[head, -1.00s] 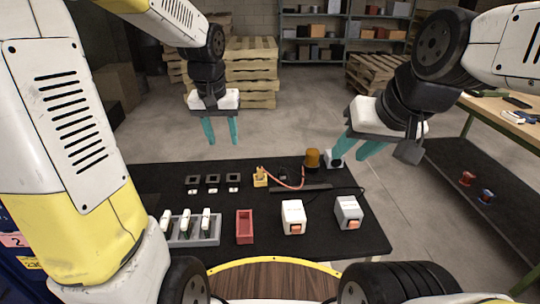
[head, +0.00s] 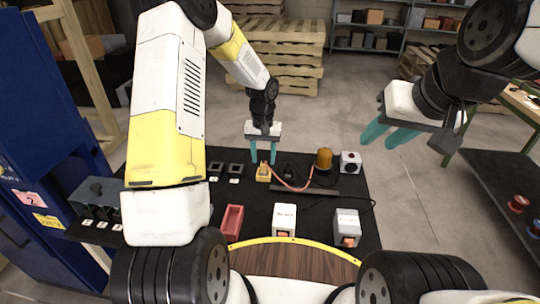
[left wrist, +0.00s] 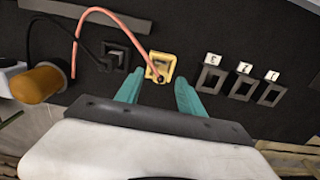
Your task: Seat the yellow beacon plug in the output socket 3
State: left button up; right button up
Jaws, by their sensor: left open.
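The yellow beacon plug (head: 263,172) sits on the black table with an orange-red cable running right to the amber beacon (head: 324,160). In the left wrist view the plug (left wrist: 160,66) shows as a yellow square piece with the cable at its middle. My left gripper (head: 262,160) is open, its teal fingers pointing down over the plug, one to each side, not closed on it. Output socket 3 (left wrist: 211,79) is an empty black frame beside the plug, with its label "3" above it; it also shows in the head view (head: 236,168). My right gripper (head: 391,134) is open and empty, off to the right.
Sockets 2 (left wrist: 243,86) and 1 (left wrist: 271,94) stand beyond socket 3. A black plug in a dark holder (left wrist: 117,57) is on the plug's other side. A red tray (head: 232,222), white box (head: 284,218) and grey box (head: 347,228) stand nearer. My left arm hides part of the table.

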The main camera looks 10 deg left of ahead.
aim_at(264, 169)
pick_arm(q)
jog(key=shift+f, duration=1.35)
grip_shut()
jog(key=shift+r, duration=0.15)
